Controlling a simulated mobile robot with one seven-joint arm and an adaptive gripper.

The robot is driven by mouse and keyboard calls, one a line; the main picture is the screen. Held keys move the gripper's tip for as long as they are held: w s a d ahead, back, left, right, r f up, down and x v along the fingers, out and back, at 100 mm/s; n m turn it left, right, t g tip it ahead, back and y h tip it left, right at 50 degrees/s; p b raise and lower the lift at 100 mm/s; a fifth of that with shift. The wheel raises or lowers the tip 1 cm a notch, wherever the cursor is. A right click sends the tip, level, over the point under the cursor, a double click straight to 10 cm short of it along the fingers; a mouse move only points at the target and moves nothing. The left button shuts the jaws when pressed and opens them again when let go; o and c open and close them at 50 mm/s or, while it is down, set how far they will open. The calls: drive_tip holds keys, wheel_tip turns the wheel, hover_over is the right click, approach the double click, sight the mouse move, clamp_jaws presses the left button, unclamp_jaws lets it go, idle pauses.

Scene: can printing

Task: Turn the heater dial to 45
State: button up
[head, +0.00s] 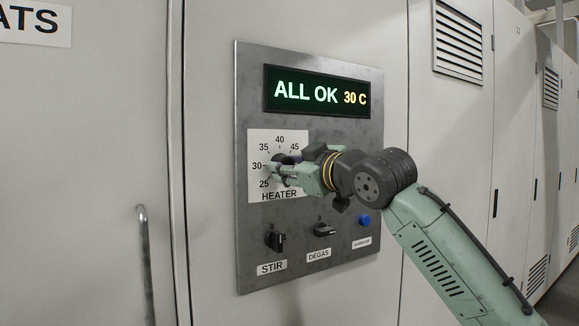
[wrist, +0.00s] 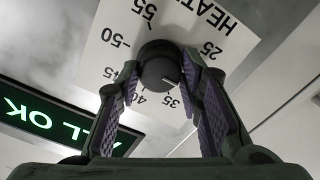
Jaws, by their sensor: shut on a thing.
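The heater dial is a round black knob; it shows in the wrist view (wrist: 158,62) and is mostly hidden by my gripper in the head view. A white scale plate (head: 256,188) marked HEATER surrounds it, with numbers including 25, 30, 35, 40 and 45. My gripper (wrist: 162,66) is shut on the dial, one finger on each side. The dial's pale mark points to the lower right in the wrist view, between 35 and the part hidden by a finger. The display (head: 316,92) reads ALL OK 30 C.
Below on the same metal panel (head: 249,230) are a STIR knob (head: 275,241), a DEGAS knob (head: 325,230) and a blue button (head: 364,221). A cabinet handle (head: 147,262) stands out at the left. The space before the panel's lower part looks clear.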

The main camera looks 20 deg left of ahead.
drive_tip(key=shift+c, duration=1.3)
drive_tip(key=shift+m, duration=0.3)
drive_tip(key=m+p, duration=0.5)
drive_tip(key=m, duration=2.1)
drive_tip(key=shift+w+d+f+p, duration=0.1)
drive_tip(key=shift+p, duration=0.2)
drive_tip(key=o, duration=1.2)
drive_tip(key=shift+c, duration=0.2)
